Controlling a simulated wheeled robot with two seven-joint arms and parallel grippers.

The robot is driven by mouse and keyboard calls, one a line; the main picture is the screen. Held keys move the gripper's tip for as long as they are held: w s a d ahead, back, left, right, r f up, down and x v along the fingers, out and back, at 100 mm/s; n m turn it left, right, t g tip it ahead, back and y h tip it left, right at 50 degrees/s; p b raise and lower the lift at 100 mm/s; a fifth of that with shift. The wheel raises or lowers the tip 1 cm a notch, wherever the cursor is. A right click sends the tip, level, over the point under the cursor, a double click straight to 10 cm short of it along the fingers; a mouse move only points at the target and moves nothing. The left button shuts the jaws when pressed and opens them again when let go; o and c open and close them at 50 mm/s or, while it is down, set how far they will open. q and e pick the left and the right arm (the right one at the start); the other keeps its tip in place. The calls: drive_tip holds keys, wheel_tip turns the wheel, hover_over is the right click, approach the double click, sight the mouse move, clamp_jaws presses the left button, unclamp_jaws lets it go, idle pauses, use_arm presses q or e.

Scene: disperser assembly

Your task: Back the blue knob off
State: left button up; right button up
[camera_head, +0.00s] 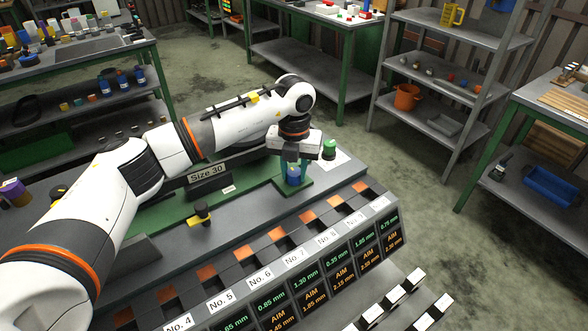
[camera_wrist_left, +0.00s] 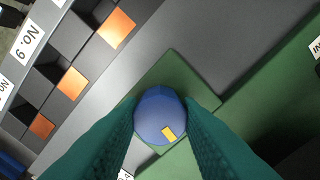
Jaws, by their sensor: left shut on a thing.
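The blue knob (camera_head: 293,174) stands on a green plate at the right end of the green fixture in the head view. In the left wrist view the blue knob (camera_wrist_left: 160,118) is seen from above, round and faceted, with a yellow mark near its lower right edge. My left gripper (camera_head: 292,160) points down over it. Its two teal fingers (camera_wrist_left: 161,125) are shut on the knob from both sides. The lower part of the knob and whatever it sits on are partly hidden. My right gripper is in neither view.
A yellow-and-black knob (camera_head: 201,211) stands on the fixture's near edge, left of the blue knob. A green-capped item (camera_head: 329,148) stands close to the right of my left gripper. The sloped rack (camera_head: 300,268) with labelled compartments runs along the front.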

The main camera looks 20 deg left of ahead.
sight(294, 172)
use_arm(q)
drive_tip(key=o, duration=1)
wheel_tip(294, 172, up, 12)
drive_tip(key=shift+r+b, duration=0.1)
drive_tip(key=shift+b, duration=1)
